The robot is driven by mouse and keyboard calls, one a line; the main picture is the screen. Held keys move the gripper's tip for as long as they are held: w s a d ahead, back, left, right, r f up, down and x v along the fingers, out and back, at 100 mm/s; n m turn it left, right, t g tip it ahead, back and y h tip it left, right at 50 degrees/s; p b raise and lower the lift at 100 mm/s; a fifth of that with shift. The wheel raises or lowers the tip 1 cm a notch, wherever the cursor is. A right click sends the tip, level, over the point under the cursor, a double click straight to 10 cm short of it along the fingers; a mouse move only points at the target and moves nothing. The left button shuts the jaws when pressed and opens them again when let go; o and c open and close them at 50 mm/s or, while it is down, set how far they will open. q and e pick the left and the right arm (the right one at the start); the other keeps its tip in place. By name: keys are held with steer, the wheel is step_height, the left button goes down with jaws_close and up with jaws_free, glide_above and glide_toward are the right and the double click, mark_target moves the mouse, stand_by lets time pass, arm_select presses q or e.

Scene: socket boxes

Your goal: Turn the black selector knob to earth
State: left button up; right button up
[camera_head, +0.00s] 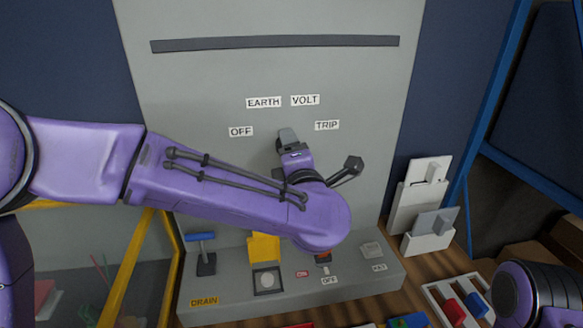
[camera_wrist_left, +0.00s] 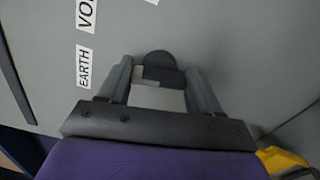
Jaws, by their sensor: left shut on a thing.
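The black selector knob (camera_wrist_left: 160,64) sits on the grey panel, between the fingertips of my left gripper (camera_wrist_left: 158,70) in the left wrist view. My left gripper (camera_head: 289,137) is shut on the knob, and its wrist hides most of the knob in the head view. I cannot tell which label the knob points to. The EARTH label (camera_head: 264,102) is above and left of the gripper; it also shows sideways in the left wrist view (camera_wrist_left: 84,66). The VOLT label (camera_head: 305,100), OFF label (camera_head: 241,131) and TRIP label (camera_head: 327,125) surround the knob. My right gripper is out of view.
Below, a grey ledge holds a blue-handled lever (camera_head: 204,254), a yellow flap (camera_head: 264,246) and a DRAIN label (camera_head: 204,301). White socket boxes (camera_head: 430,203) stand at right. A white tray (camera_head: 437,289) with red and blue pieces lies lower right.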

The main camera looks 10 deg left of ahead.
arm_select(q)
steer(key=shift+n+b, duration=1.2)
steer(key=shift+r, duration=0.1)
steer(key=o, duration=1.1)
steer(key=shift+a, duration=0.1)
steer(key=shift+c, duration=0.2)
steer(key=b+v, duration=0.2)
steer(key=v, duration=0.8)
steer(key=shift+s+b, duration=0.2)
steer(key=shift+b, duration=0.2)
